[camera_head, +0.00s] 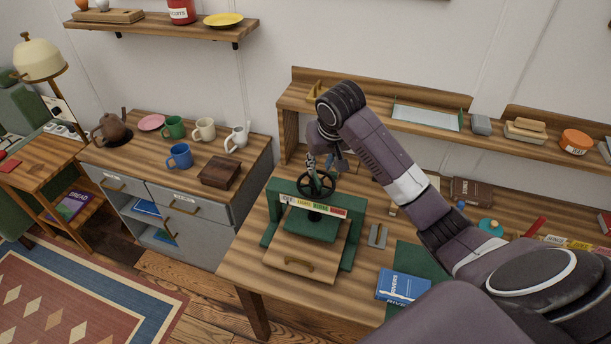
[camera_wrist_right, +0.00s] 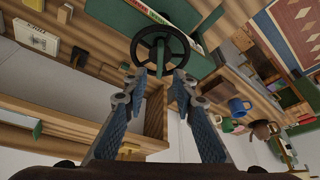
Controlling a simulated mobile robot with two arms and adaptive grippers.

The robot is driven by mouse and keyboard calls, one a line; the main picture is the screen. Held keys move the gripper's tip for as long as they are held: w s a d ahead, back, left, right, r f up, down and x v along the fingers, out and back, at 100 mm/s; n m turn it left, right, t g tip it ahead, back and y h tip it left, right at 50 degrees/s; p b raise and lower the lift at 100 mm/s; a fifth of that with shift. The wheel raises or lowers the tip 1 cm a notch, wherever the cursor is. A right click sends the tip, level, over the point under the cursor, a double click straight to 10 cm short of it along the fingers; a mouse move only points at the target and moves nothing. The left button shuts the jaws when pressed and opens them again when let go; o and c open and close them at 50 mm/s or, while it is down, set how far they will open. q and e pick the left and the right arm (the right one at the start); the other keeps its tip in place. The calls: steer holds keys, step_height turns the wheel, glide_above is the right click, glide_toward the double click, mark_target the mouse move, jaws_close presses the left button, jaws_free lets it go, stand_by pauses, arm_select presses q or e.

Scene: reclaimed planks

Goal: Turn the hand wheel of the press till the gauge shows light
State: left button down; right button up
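The press (camera_head: 269,232) is a dark green frame on the bench, with a black spoked hand wheel (camera_head: 317,184) on top. A gauge strip (camera_head: 312,206) with white, yellow, green and red bands runs across its front; its pointer is too small to read. My right gripper (camera_head: 313,162) is just above the far side of the wheel. My left gripper is not in view.
A wooden board with a handle (camera_head: 280,257) lies under the press. A blue book (camera_head: 403,286) and a grey metal plate (camera_head: 377,236) lie to the right. A raised shelf (camera_head: 290,103) runs behind. A cabinet with mugs and a dark wooden box (camera_head: 220,173) stands left.

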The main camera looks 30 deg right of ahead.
mark_target(317, 176)
steer(key=p+x, duration=0.2)
steer(key=x, duration=0.5)
steer(key=shift+w+d+f, duration=0.1)
steer(key=shift+f, duration=0.15)
steer(key=shift+c, duration=0.2)
jaws_close()
